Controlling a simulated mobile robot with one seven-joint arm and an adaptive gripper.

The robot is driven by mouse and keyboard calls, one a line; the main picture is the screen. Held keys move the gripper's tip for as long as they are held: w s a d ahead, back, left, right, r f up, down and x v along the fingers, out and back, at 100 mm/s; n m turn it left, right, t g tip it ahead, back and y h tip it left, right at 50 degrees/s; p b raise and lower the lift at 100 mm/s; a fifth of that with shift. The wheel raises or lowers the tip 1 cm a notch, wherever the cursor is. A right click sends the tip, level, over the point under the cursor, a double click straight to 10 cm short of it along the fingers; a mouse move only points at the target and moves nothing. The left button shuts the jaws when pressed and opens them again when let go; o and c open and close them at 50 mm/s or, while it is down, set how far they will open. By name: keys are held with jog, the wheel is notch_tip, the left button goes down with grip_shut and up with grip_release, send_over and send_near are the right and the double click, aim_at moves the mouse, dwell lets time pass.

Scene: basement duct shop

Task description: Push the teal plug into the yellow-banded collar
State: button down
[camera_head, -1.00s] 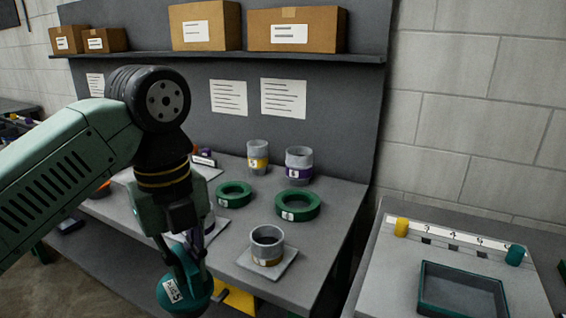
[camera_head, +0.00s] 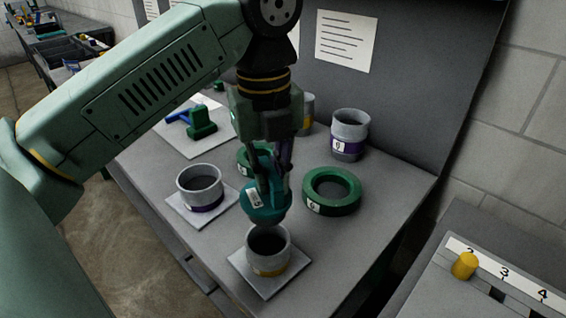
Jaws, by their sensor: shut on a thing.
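My gripper (camera_head: 268,178) is shut on the teal plug (camera_head: 264,208), which has a white label and hangs from the fingers. The yellow-banded collar (camera_head: 268,256) is an open grey cylinder on a light square plate (camera_head: 246,274) near the front of the bench. The plug appears above and slightly behind the collar's opening, and a gap seems to separate them. The plug's underside and the collar's far inner wall are partly hidden. Another yellow-banded cylinder (camera_head: 307,113) stands farther back, mostly behind my gripper.
A purple-banded collar (camera_head: 200,188) on a plate stands left of the plug. A green ring (camera_head: 333,191) lies to the right; another is partly behind the plug. A purple-banded cylinder (camera_head: 348,137) stands at the back. A side table with a yellow peg (camera_head: 465,265) is at right.

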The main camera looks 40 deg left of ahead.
aim_at(270, 199)
jog(key=shift+s+f+b, duration=0.2)
jog(key=shift+f+b, duration=0.15)
jog(key=shift+f, duration=0.2)
jog(key=shift+w+f+b, duration=0.1)
jog(key=shift+f+b, duration=1.2)
jog(key=shift+f, duration=0.8)
jog(key=shift+f+b, duration=0.15)
jog(key=shift+b, duration=0.15)
jog(key=shift+f+b, duration=1.7)
jog(key=shift+f, duration=0.2)
jog(key=shift+f, duration=0.1)
jog(key=c, duration=1.5)
grip_release()
jog(key=shift+c, duration=0.2)
